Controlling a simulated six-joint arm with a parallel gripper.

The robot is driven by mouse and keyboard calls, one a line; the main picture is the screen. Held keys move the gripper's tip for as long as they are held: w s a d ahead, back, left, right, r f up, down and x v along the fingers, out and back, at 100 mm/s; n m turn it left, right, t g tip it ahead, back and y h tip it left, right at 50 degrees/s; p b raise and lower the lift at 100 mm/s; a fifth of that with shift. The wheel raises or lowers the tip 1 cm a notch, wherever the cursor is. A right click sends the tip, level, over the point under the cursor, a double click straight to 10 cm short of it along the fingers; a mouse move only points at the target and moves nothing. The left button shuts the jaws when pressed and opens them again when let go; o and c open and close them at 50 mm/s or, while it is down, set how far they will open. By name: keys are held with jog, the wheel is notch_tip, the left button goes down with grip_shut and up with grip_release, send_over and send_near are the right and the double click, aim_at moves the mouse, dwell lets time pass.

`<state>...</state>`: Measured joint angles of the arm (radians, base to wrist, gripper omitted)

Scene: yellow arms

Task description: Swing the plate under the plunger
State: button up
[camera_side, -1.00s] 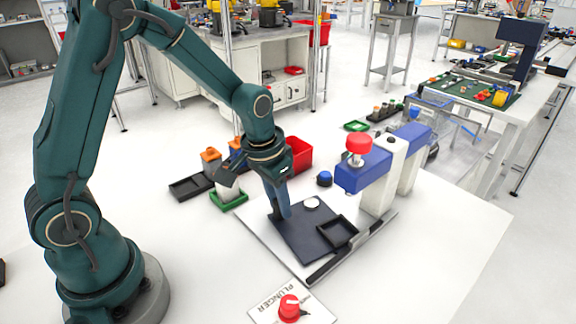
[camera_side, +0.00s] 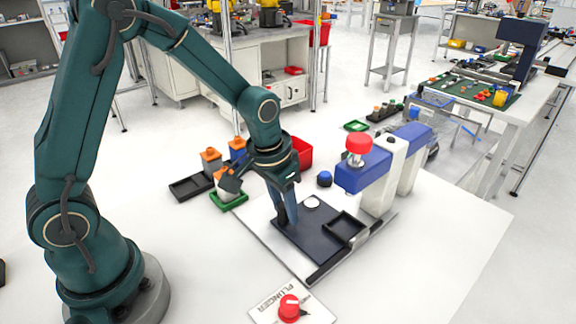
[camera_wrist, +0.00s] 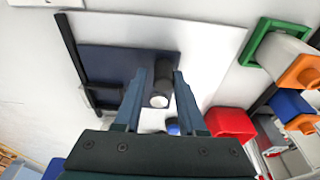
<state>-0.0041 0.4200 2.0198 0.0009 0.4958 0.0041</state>
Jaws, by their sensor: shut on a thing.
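The dark navy plate (camera_side: 312,238) lies on a white base board, with a black square frame (camera_side: 343,228) and a white disc (camera_side: 311,202) on it. The plate also shows in the wrist view (camera_wrist: 108,65). My gripper (camera_side: 286,220) points down at the plate's left side. In the wrist view its fingers (camera_wrist: 160,84) are on either side of a dark upright post (camera_wrist: 170,72), and it is shut on it. The plunger has a red knob (camera_side: 358,146) on a blue head (camera_side: 362,173) carried by a white column. The frame lies to the left of and below the head.
A red knob (camera_side: 289,306) sits on a card marked PLUNGER at the front. A black rail (camera_side: 332,266) edges the base board. The right table area is clear.

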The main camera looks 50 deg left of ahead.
jog(key=o, duration=0.5)
jog(key=shift+s+d, duration=0.1)
jog(key=shift+w+v, duration=0.25)
jog(key=shift+v, duration=0.95)
jog(key=shift+w+v, duration=0.25)
jog(key=shift+v, duration=0.95)
jog(key=shift+w+v, duration=0.25)
jog(key=shift+v, duration=0.95)
jog(key=shift+r, duration=0.2)
jog(key=shift+w+r, duration=0.1)
jog(key=shift+r, duration=0.15)
jog(key=shift+s+r+t, duration=0.55)
jog(key=shift+s+r, duration=0.2)
jog(key=shift+s, duration=1.65)
jog(key=shift+s+r+t, duration=0.5)
jog(key=shift+s+r, duration=0.25)
jog(key=shift+s, duration=1.6)
jog(key=shift+s+r+t, duration=0.55)
jog(key=shift+s+r, duration=0.25)
jog(key=shift+s, duration=1.6)
